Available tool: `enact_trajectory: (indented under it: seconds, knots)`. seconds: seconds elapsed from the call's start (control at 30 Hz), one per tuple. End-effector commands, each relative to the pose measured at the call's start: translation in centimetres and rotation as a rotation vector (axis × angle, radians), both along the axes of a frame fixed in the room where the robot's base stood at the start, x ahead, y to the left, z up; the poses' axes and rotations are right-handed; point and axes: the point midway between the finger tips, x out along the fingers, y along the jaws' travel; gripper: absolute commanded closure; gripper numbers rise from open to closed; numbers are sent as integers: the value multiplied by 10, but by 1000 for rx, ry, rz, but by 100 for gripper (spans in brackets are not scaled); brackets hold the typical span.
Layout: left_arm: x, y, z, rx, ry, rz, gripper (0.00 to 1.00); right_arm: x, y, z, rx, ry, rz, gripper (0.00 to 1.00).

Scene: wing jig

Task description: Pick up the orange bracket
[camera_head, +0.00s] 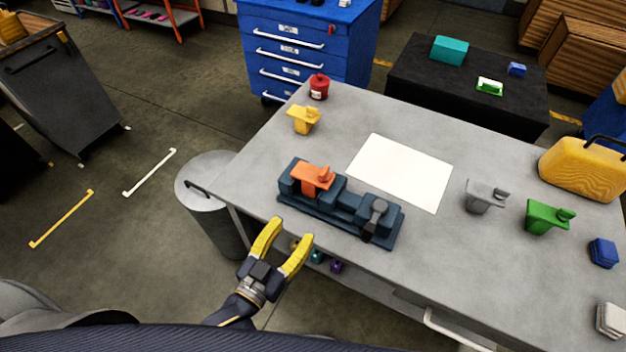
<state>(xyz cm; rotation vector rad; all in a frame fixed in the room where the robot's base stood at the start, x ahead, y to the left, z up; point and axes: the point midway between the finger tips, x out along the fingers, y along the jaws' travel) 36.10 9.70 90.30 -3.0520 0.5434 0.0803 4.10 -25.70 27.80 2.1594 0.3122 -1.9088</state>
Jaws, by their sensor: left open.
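The orange bracket (313,178) sits on the left end of the dark blue-grey jig (345,208) on the grey table. My left gripper (290,232) has yellow fingers, spread apart with nothing between them. It is in front of the table's near edge, below and left of the jig, apart from the bracket. My right gripper is not in the view.
A white sheet (401,171) lies behind the jig. A yellow bracket (304,119) and a red container (319,87) stand at the far left. A grey bracket (484,197), a green bracket (547,216) and a yellow case (583,169) stand on the right.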

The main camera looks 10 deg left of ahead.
Motion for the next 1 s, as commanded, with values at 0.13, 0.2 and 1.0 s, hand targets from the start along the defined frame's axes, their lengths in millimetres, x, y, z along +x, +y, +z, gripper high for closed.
enact_trajectory:
  seconds: [0.13, 0.2, 1.0]
  knots:
    - [-1, 2, 34, -30, -50, 4, 48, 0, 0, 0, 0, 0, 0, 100]
    - [1, 2, 39, -40, -54, 6, 48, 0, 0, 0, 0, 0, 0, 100]
    - [103, -35, 36, -49, -45, 7, 48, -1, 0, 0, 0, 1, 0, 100]
